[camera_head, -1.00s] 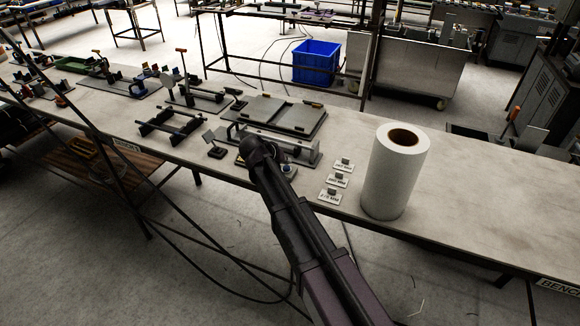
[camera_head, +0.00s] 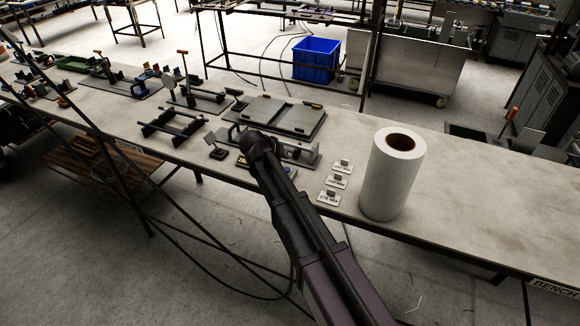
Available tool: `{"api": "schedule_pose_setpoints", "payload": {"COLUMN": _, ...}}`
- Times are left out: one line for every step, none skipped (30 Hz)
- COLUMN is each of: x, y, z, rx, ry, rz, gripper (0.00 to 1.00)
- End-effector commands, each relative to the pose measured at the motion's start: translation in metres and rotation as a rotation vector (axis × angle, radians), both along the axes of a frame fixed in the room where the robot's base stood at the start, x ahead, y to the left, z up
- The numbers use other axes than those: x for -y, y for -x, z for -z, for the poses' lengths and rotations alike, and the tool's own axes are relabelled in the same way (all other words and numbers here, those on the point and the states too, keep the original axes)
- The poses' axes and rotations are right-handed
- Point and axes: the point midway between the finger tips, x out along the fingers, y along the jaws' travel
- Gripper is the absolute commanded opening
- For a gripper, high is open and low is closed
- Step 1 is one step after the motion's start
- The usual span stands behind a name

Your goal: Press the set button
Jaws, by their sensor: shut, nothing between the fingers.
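My gripper (camera_head: 257,145), at the dark end of my arm, is over the front part of the bench, just in front of a grey metal fixture (camera_head: 305,156). Its fingers are mostly hidden by my wrist, and it is shut with nothing in it. A low panel (camera_head: 241,162) with a yellowish spot shows just left of my wrist, and a small round part (camera_head: 290,171) shows just right of it. I cannot make out which part is the set button; my arm covers much of this area. I cannot tell whether my gripper touches anything.
A small tilted display on a stand (camera_head: 217,150) is left of my gripper. Several small labelled cards (camera_head: 337,181) and a large white roll (camera_head: 394,175) stand to the right. A flat grey plate fixture (camera_head: 278,115) lies behind. The bench (camera_head: 470,210) is clear at far right.

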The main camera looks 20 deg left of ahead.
Motion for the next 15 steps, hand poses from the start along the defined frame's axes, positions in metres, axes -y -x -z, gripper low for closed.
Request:
{"api": "schedule_pose_setpoints", "payload": {"x": 0.0, "y": 0.0, "z": -0.008, "rx": 0.0, "ry": 0.0, "rz": 0.0, "gripper": 0.0}}
{"api": "schedule_pose_setpoints", "payload": {"x": 0.0, "y": 0.0, "z": -0.01, "rx": 0.0, "ry": 0.0, "rz": 0.0, "gripper": 0.0}}
{"api": "schedule_pose_setpoints", "payload": {"x": 0.0, "y": 0.0, "z": -0.012, "rx": 0.0, "ry": 0.0, "rz": 0.0, "gripper": 0.0}}
{"api": "schedule_pose_setpoints", "payload": {"x": 0.0, "y": 0.0, "z": -0.014, "rx": 0.0, "ry": 0.0, "rz": 0.0, "gripper": 0.0}}
{"api": "schedule_pose_setpoints", "payload": {"x": 0.0, "y": 0.0, "z": -0.016, "rx": 0.0, "ry": 0.0, "rz": 0.0, "gripper": 0.0}}
{"api": "schedule_pose_setpoints", "payload": {"x": 0.0, "y": 0.0, "z": -0.018, "rx": 0.0, "ry": 0.0, "rz": 0.0, "gripper": 0.0}}
{"api": "schedule_pose_setpoints", "payload": {"x": 0.0, "y": 0.0, "z": -0.019, "rx": 0.0, "ry": 0.0, "rz": 0.0, "gripper": 0.0}}
{"api": "schedule_pose_setpoints", "payload": {"x": 0.0, "y": 0.0, "z": -0.019, "rx": 0.0, "ry": 0.0, "rz": 0.0, "gripper": 0.0}}
{"api": "schedule_pose_setpoints", "payload": {"x": 0.0, "y": 0.0, "z": -0.02, "rx": 0.0, "ry": 0.0, "rz": 0.0, "gripper": 0.0}}
{"api": "schedule_pose_setpoints", "payload": {"x": 0.0, "y": 0.0, "z": -0.02, "rx": 0.0, "ry": 0.0, "rz": 0.0, "gripper": 0.0}}
{"api": "schedule_pose_setpoints", "payload": {"x": 0.0, "y": 0.0, "z": -0.02, "rx": 0.0, "ry": 0.0, "rz": 0.0, "gripper": 0.0}}
{"api": "schedule_pose_setpoints", "payload": {"x": 0.0, "y": 0.0, "z": -0.02, "rx": 0.0, "ry": 0.0, "rz": 0.0, "gripper": 0.0}}
{"api": "schedule_pose_setpoints", "payload": {"x": 0.0, "y": 0.0, "z": -0.02, "rx": 0.0, "ry": 0.0, "rz": 0.0, "gripper": 0.0}}
{"api": "schedule_pose_setpoints", "payload": {"x": 0.0, "y": 0.0, "z": -0.02, "rx": 0.0, "ry": 0.0, "rz": 0.0, "gripper": 0.0}}
{"api": "schedule_pose_setpoints", "payload": {"x": 0.0, "y": 0.0, "z": -0.019, "rx": 0.0, "ry": 0.0, "rz": 0.0, "gripper": 0.0}}
